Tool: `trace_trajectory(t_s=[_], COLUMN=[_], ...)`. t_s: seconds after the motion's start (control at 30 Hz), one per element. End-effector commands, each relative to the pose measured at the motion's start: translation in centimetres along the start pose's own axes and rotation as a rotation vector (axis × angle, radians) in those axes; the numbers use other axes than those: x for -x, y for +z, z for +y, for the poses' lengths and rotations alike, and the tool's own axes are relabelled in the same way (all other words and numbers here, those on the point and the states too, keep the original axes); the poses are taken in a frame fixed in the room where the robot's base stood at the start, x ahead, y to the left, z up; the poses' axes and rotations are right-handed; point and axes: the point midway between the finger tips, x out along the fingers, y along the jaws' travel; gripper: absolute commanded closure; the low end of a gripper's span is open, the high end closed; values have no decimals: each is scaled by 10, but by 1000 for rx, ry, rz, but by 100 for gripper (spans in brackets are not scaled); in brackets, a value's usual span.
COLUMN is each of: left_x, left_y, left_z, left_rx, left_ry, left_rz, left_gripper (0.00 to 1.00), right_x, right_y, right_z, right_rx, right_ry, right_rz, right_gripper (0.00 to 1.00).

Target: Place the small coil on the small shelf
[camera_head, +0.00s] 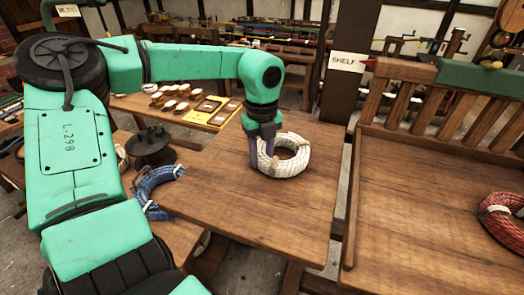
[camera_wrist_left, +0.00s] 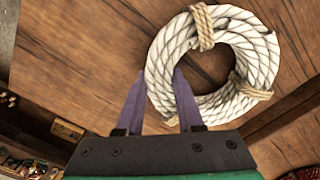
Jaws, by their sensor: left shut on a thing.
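A white rope coil (camera_head: 284,155) with tan ties lies at the right part of a wooden tabletop (camera_head: 210,190), or just above it; I cannot tell which. It also shows in the left wrist view (camera_wrist_left: 244,41). My left gripper (camera_head: 262,172) points down at the coil's left side and is shut on its rope wall. In the left wrist view one purple finger is outside the ring and the other is towards its hole. A sign reading SHELF (camera_head: 347,65) is on a dark post, beside a railed wooden surface (camera_head: 430,190). My right gripper is out of view.
A red coil (camera_head: 503,220) lies on the railed surface at the right. A blue coil (camera_head: 155,188) and a dark round object (camera_head: 151,148) are left of the tabletop. Several small items and a yellow sheet (camera_head: 213,113) lie behind. A narrow gap separates tabletop and railed surface.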

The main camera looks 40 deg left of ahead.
Motion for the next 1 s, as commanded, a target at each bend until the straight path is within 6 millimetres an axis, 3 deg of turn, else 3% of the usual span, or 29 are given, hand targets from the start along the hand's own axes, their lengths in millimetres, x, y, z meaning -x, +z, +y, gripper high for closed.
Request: trace_trajectory(t_s=[0.3, 0.33, 0.4, 0.77, 0.87, 1.0], left_x=[-5, -5, -4, 0, 15, 53], left_y=[0, 0, 0, 1, 1, 1], left_z=[-1, 0, 0, -1, -1, -1], left_rx=[1, 1, 1, 1, 3, 3], left_ry=[-4, -2, -2, -3, -6, -7], left_rz=[-1, -1, 0, -2, -5, -8], left_gripper=[100, 53, 34, 34, 34, 34], right_x=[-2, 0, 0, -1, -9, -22], right_y=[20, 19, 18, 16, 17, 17], right_z=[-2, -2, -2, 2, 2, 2], right_rx=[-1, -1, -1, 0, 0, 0], right_ry=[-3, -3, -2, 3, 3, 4], right_rz=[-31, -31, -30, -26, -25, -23], right_gripper=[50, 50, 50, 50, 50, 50])
